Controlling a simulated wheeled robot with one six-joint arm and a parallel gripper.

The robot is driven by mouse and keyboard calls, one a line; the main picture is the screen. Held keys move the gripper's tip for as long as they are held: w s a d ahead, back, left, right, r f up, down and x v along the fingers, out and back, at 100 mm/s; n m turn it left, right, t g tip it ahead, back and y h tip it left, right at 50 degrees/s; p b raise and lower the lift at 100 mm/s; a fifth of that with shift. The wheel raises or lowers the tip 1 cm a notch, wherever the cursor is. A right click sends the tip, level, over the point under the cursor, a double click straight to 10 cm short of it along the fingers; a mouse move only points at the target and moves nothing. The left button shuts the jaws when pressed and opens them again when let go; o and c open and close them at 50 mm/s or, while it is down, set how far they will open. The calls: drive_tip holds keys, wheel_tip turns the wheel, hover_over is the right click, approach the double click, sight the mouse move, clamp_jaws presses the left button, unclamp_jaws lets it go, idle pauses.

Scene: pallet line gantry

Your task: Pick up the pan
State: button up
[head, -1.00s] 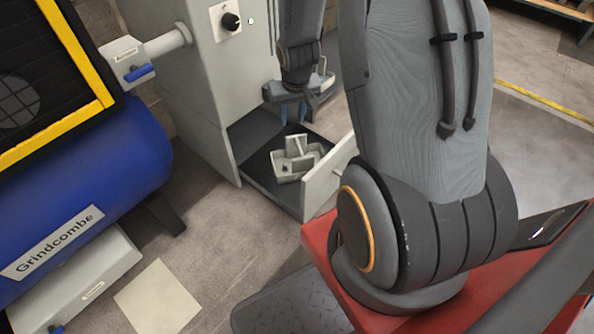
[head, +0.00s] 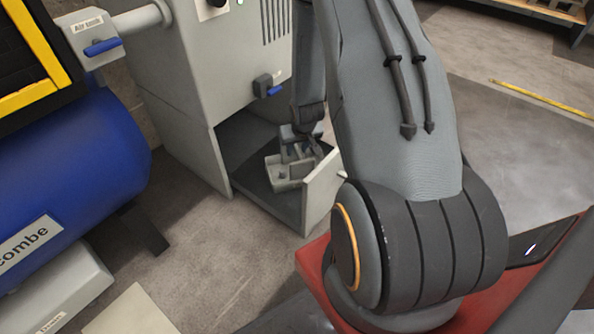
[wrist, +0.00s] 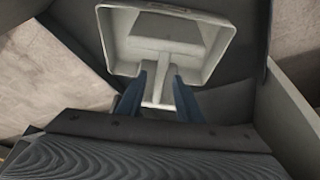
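The pan is a light grey, shallow box-like vessel (head: 287,172) with an upright grip piece at its middle. It sits in the open bottom compartment of the grey cabinet. In the wrist view the pan (wrist: 122,47) fills the upper middle, and its grip piece points toward my gripper. My gripper (wrist: 160,82) has its two blue fingers apart, one on each side of this grip piece, with small gaps showing. In the head view my gripper (head: 300,150) is low over the pan and partly hides it.
The pale compartment front (head: 321,190) stands close to the right of the pan. A blue tank (head: 70,180) stands at left.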

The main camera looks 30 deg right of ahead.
drive_tip(key=b, duration=0.3)
hover_over(296, 170)
drive_tip(key=shift+f, duration=2.35)
drive_tip(key=shift+f, duration=0.25)
clamp_jaws()
